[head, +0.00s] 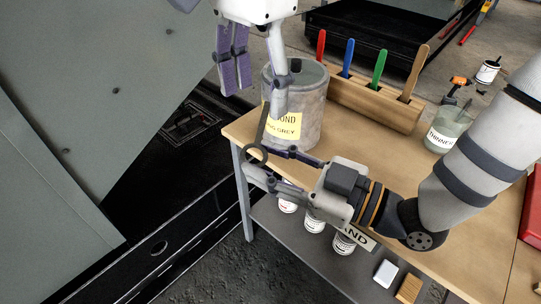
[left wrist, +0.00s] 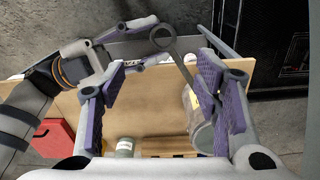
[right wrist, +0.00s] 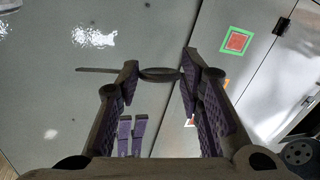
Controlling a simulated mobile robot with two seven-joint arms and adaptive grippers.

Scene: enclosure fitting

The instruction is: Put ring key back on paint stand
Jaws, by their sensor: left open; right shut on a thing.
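The dark ring key shows its ring and straight shank (head: 262,127) in front of the paint can. My right gripper (head: 266,162) is shut on its ring end, just beyond the near-left corner of the wooden-topped paint stand (head: 338,165). The ring key (right wrist: 159,74) spans the fingertips in the right wrist view, its shank pointing left. In the left wrist view the ring key (left wrist: 163,38) shows its ring and slanting shank beyond the fingers. My left gripper (head: 255,88) is open and empty, above the right one and beside the can.
A grey paint can (head: 312,112) with a yellow label stands at the stand's left end. Behind it a wooden block (head: 350,98) holds coloured sticks. A thinner jar (head: 447,130) stands right. Small pots sit on the lower shelf (head: 300,240). A grey panel (head: 75,75) is at left.

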